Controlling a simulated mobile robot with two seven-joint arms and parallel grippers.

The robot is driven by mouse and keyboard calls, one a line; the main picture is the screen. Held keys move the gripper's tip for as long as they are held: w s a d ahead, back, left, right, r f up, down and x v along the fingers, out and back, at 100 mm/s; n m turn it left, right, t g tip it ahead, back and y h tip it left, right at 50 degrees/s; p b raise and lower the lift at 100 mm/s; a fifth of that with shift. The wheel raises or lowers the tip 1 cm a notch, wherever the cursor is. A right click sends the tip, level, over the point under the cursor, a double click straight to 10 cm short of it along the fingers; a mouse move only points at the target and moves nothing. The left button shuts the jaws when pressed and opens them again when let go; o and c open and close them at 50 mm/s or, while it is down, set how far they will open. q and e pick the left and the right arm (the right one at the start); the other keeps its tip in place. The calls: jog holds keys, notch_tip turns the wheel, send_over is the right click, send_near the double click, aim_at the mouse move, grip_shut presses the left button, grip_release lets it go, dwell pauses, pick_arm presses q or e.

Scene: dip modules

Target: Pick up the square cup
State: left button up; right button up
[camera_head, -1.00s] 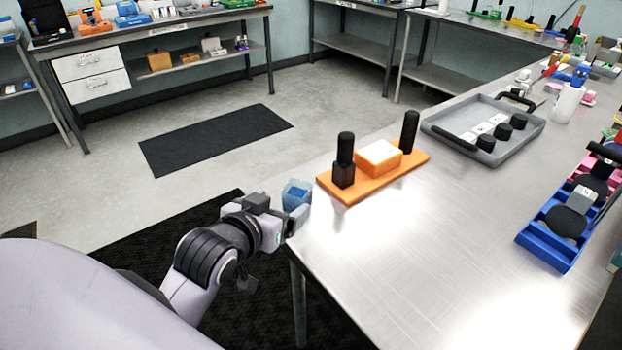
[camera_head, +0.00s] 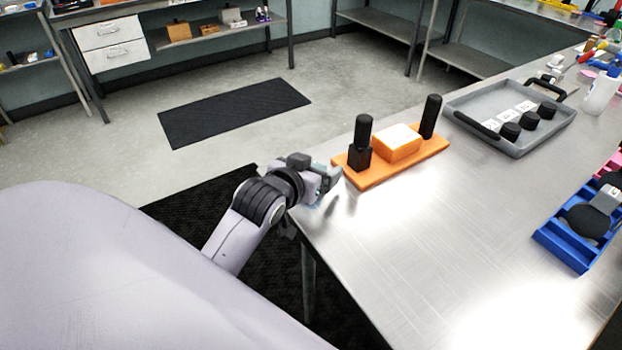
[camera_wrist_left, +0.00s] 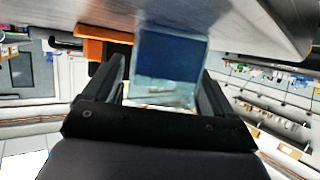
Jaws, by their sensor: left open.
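The square cup (camera_wrist_left: 172,62) is see-through with blue inside. It shows in the left wrist view, in line with the gap between my left gripper's fingers, near the table edge. In the head view it is mostly or wholly hidden behind the gripper. My left gripper (camera_head: 336,180) is at the near left corner of the metal table, in front of the orange base. Its two dark fingers (camera_wrist_left: 162,85) are apart in the wrist view, one on each side of the cup; I cannot tell whether they touch it. My right gripper is not in view.
An orange base (camera_head: 380,178) with black posts and an orange block (camera_head: 397,147) stands just beyond the gripper. A grey tray (camera_head: 470,112) with black knobs lies farther back. A blue rack (camera_head: 558,249) is at the right. The middle of the metal table (camera_head: 430,235) is clear.

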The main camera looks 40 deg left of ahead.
pick_arm(q)
jog(key=shift+w+f, duration=0.1)
jog(key=shift+w, duration=0.05)
jog(key=c, duration=1.1)
notch_tip(320, 180, up, 20)
jog(key=shift+r, duration=0.1)
